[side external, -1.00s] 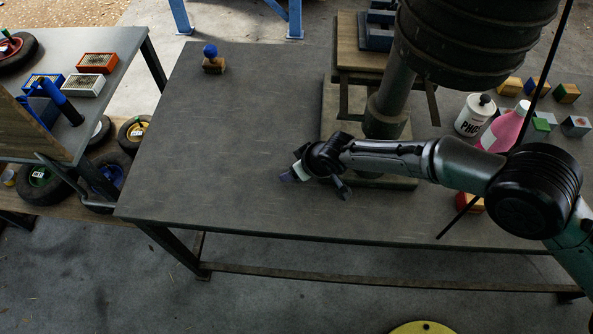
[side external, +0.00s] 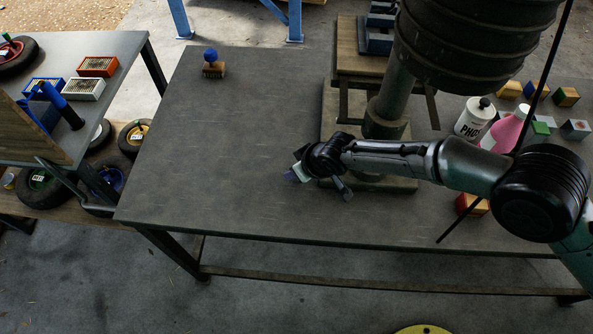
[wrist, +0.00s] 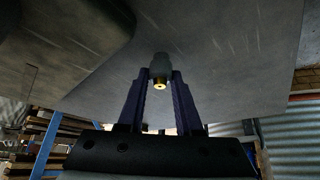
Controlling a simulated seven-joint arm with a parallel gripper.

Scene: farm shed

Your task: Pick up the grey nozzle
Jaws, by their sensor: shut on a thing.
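The grey nozzle (wrist: 160,67) shows in the wrist view, with a brass-coloured tip facing the camera. It sits between the fingertips of my gripper (wrist: 160,78), which is shut on it. In the side external view my gripper (side external: 297,173) is low over the middle of the dark workbench (side external: 225,140), left of the drill press. The nozzle cannot be made out there. I cannot tell whether the nozzle touches the bench.
The drill press base (side external: 395,184) stands close to the right of my gripper. A white bottle (side external: 473,119), a pink bottle (side external: 503,132) and several coloured blocks are at the right. A blue-knobbed brush (side external: 212,68) stands at the back left. The bench's left side is clear.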

